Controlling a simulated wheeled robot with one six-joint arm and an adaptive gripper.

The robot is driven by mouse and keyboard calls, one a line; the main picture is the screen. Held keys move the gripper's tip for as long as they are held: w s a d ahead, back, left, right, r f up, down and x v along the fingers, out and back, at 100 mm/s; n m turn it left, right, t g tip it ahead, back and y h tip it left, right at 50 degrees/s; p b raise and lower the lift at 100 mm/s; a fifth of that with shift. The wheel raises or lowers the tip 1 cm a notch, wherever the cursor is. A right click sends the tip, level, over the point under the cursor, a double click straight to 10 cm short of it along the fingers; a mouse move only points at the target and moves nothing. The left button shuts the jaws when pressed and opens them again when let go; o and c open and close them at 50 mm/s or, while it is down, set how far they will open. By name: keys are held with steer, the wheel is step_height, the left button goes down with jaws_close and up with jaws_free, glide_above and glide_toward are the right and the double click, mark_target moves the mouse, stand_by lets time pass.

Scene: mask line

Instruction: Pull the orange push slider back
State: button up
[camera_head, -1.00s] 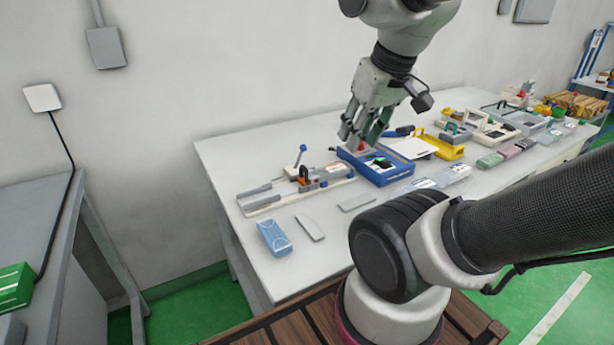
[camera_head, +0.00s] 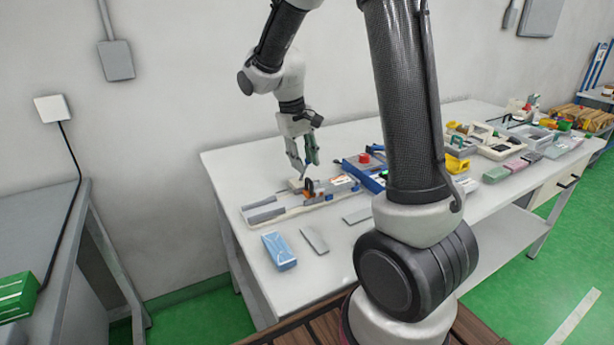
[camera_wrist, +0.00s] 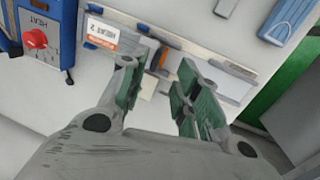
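The orange push slider (camera_head: 309,185) is a small upright orange piece with dark parts on the long pale rail fixture (camera_head: 262,219), near the table's back left. In the wrist view the orange piece (camera_wrist: 163,58) shows between my fingers, beyond their tips. My gripper (camera_head: 304,174) hangs just above the fixture, pointing down, close over the slider. Its green-padded fingers (camera_wrist: 158,66) are apart with nothing between them. I cannot tell whether a finger touches the fixture. The blue-knobbed lever by the slider is hard to make out behind the fingers.
A blue box with a red knob (camera_wrist: 36,40) stands right of the fixture. A light blue pack (camera_head: 279,251) and a grey flat piece (camera_head: 314,240) lie in front. My arm hides part of the table's middle.

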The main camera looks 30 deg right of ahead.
mark_target(307, 179)
steer(key=shift+m+t, duration=0.3)
steer(key=f, duration=0.2)
steer(key=w+d+f, duration=0.1)
steer(key=f, duration=0.3)
steer(key=shift+w+d+f, duration=0.2)
steer(key=shift+d+f, duration=0.1)
jaws_close()
